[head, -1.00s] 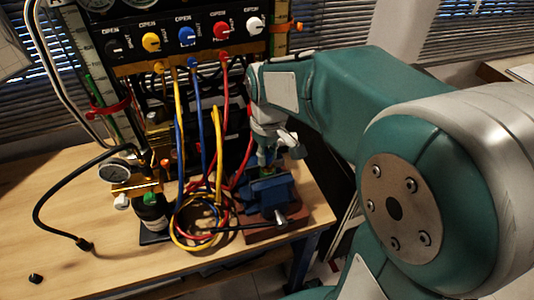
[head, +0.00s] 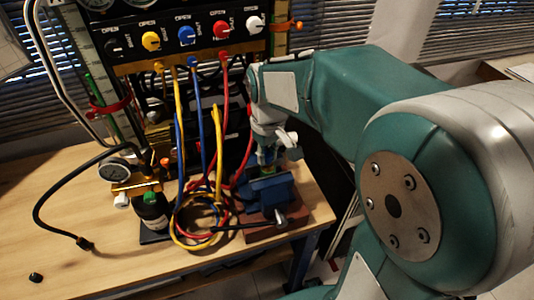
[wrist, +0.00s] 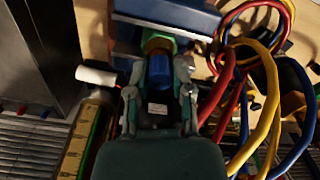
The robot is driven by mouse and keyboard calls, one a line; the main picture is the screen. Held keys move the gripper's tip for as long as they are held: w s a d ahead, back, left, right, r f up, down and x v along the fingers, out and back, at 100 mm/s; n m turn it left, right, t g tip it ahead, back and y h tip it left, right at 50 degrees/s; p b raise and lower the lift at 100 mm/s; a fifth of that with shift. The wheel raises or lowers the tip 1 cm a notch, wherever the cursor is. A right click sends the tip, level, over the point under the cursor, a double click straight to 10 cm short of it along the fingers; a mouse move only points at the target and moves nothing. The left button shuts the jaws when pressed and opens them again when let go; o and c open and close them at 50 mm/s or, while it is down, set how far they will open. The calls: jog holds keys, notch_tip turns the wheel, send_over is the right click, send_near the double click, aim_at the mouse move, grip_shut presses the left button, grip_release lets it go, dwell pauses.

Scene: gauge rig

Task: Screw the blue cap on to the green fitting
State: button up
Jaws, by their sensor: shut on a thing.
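The blue cap (wrist: 159,72) sits between my gripper's two fingers in the wrist view. My gripper (wrist: 158,82) is shut on it from both sides. The green fitting (wrist: 156,43) is directly beyond the cap, in line with it and held at the blue vise (wrist: 180,14). The cap appears to meet the fitting, but I cannot tell how far it is threaded on. In the head view my gripper (head: 268,150) points down over the vise (head: 272,188). The cap is mostly hidden by the fingers there.
Yellow, blue and red hoses (head: 205,130) hang beside the vise on its left and loop on the wooden table (head: 120,265). A black bottle (head: 151,215) and a pressure gauge (head: 113,170) stand further left. The knob panel (head: 200,35) rises behind.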

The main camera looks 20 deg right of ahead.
jog(key=m, duration=0.4)
jog(key=shift+m, duration=0.9)
jog(key=m, duration=0.3)
jog(key=shift+m, duration=0.4)
jog(key=shift+m, duration=1)
jog(key=m, duration=0.3)
